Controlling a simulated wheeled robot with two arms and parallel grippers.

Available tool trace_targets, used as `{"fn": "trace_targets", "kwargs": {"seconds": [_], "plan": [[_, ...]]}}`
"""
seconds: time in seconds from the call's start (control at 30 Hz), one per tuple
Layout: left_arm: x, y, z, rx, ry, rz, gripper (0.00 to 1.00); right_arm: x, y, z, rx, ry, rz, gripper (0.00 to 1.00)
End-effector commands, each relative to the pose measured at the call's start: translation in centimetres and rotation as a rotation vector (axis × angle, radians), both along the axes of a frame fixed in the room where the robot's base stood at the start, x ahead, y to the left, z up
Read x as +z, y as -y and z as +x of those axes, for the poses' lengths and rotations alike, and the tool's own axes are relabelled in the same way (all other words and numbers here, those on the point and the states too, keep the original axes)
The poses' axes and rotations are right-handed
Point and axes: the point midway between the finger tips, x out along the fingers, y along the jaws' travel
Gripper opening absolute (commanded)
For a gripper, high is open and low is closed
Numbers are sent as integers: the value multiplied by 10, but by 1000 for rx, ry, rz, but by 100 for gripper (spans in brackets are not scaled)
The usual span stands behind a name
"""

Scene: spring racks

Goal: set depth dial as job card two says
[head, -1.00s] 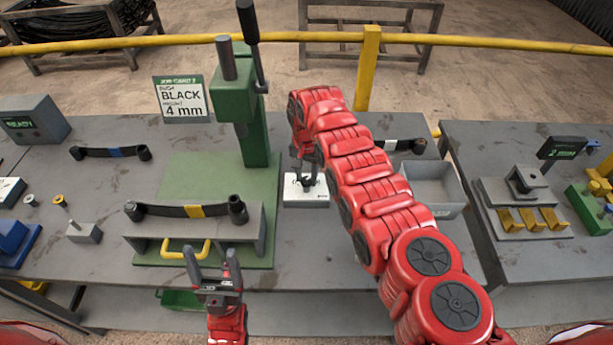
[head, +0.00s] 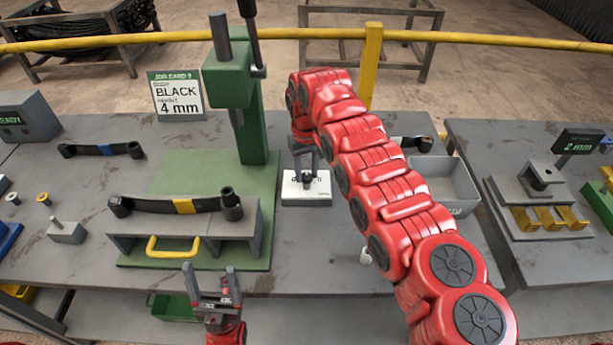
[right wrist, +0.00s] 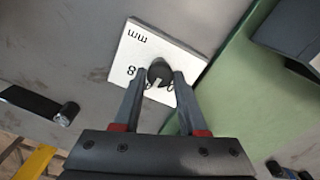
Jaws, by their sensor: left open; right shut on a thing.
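The depth dial is a small dark knob (right wrist: 160,72) on a white plate (head: 305,198) with printed marks, right of the green press. In the right wrist view the plate (right wrist: 138,48) shows "mm" and an 8; its other marks are partly hidden. My right gripper (right wrist: 161,80) is shut on the knob, one finger on each side. It also shows over the plate in the head view (head: 306,172). Job card two (head: 175,96) reads BLACK and 4 mm. My left gripper (head: 210,278) is open and empty in front of the table edge.
The green press (head: 250,130) stands left of the dial. A leaf spring with a yellow band (head: 183,206) lies on a grey rack with a yellow handle. A grey bin (head: 440,180) is right of my right arm. A second table with a gauge is farther right.

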Motion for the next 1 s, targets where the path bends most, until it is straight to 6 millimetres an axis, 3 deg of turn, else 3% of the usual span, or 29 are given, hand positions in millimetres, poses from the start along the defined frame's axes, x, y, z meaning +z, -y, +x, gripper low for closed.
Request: {"fn": "trace_targets", "kwargs": {"seconds": [0.67,0.7,0.87,1.0], "plan": [[-8,0,0,0,0,0,74,0,0,-1,72,-2,0,0],[-8,0,0,0,0,0,74,0,0,-1,71,-2,0,43],[-8,0,0,0,0,0,74,0,0,0,71,-1,1,72],[-8,0,0,0,0,0,74,0,0,0,71,-1,0,72]]}}
